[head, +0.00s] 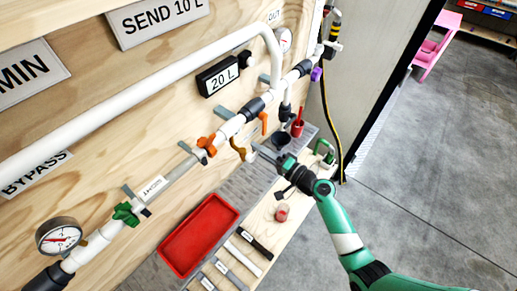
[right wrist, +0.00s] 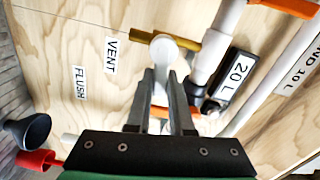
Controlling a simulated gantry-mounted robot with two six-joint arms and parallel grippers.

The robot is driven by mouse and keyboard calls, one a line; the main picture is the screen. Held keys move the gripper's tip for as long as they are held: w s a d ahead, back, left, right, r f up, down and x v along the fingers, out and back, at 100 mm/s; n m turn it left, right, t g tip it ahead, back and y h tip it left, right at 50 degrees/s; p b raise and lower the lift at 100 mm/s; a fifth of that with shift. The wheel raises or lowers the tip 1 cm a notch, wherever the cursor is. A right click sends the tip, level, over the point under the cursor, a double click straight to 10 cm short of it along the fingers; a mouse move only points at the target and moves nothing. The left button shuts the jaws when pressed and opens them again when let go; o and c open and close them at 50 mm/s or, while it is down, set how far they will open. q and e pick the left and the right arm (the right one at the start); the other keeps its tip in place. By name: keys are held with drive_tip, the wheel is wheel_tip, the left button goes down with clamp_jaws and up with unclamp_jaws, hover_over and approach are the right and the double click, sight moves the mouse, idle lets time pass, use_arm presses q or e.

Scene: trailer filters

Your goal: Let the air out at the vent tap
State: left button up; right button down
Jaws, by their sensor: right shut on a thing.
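The brass vent tap (head: 238,150) sticks out from the white pipe run on the plywood board in the head view. In the right wrist view the brass tap (right wrist: 207,46) lies beside the VENT label (right wrist: 111,54), with a round white part (right wrist: 165,46) at its near end. My right gripper (head: 262,152) reaches in from the lower right at the tap. In the right wrist view its fingers (right wrist: 161,88) are closed on the white part of the vent tap, and hide some of it. My left gripper is not in view.
A black 20 L display (head: 218,75) hangs above the pipe. Orange-handled valves (head: 206,145) sit near the tap. A black funnel-like cup (head: 281,139) and a red item (head: 297,128) stand close behind my gripper. An empty red tray (head: 199,236) and a small jar (head: 282,212) are below.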

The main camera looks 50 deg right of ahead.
drive_tip(key=shift+f+m, duration=0.3)
drive_tip(key=shift+m, duration=0.8)
drive_tip(key=c, duration=0.8)
unclamp_jaws()
drive_tip(key=s, duration=1.1)
drive_tip(key=shift+s+d+p, duration=0.3)
drive_tip(key=shift+s+d, duration=0.05)
drive_tip(key=shift+w, duration=0.1)
